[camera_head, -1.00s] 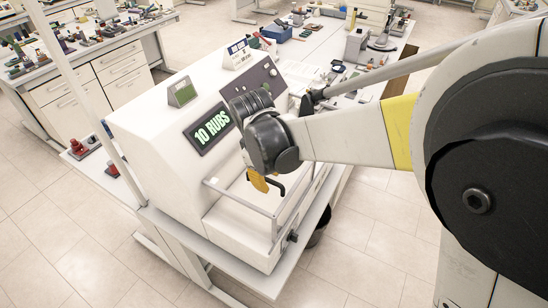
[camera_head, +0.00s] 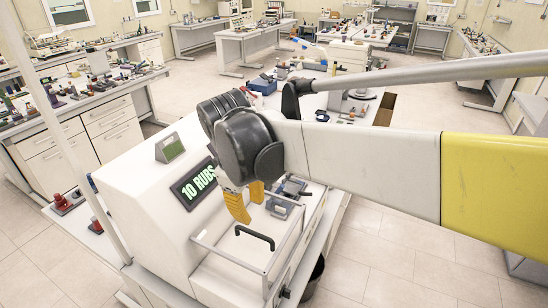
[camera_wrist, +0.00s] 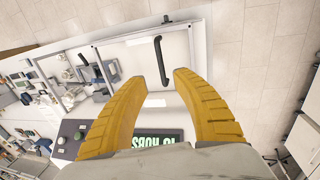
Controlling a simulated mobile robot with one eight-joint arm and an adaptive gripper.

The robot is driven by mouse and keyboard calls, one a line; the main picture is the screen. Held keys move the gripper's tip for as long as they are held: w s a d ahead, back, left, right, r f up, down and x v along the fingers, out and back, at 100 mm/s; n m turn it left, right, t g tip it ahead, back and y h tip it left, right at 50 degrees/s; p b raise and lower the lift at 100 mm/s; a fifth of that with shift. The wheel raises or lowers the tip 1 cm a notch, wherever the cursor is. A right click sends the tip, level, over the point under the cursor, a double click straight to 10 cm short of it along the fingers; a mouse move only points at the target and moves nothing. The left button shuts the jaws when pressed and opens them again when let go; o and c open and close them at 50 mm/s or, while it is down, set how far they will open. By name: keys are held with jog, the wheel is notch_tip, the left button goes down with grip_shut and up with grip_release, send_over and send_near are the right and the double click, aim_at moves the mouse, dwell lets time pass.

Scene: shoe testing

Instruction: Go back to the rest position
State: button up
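My gripper (camera_head: 246,203) has yellow ribbed fingers and hangs in front of the white testing machine (camera_head: 135,180), above its framed front bay. In the wrist view my gripper (camera_wrist: 166,85) has its two fingertips apart with nothing between them. A black bar handle (camera_head: 255,237) lies below and apart from the fingers; it also shows in the wrist view (camera_wrist: 162,60) beyond the fingertips. My arm hides part of the machine's top and control panel.
A metal rail frame (camera_head: 235,258) surrounds the machine's front bay. A small grey device (camera_head: 170,148) stands on top of the machine. A bench with drawers (camera_head: 105,118) is at the left, with red-based items (camera_head: 68,204) nearby. Open tiled floor (camera_head: 400,265) lies at the right.

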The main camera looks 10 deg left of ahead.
jog(key=s+d+f+m+t+b, duration=0.1)
jog(key=s+d+f+m+b, duration=0.2)
jog(key=d+f+b, duration=0.6)
jog(key=s+d+f+m+t+b, duration=0.2)
jog(key=s+d+f+m+b, duration=0.2)
jog(key=d, duration=0.7)
jog(key=s+d+f+m+t+b, duration=0.2)
jog(key=s+d+f+m+b, duration=0.2)
jog(key=d+f+m+b, duration=0.3)
jog(key=d+f+b, duration=0.3)
jog(key=f+b, duration=0.3)
jog(key=f, duration=0.1)
jog(key=shift+d+f+y+b, duration=0.25)
jog(key=shift+y+b, duration=0.1)
jog(key=shift+y, duration=0.05)
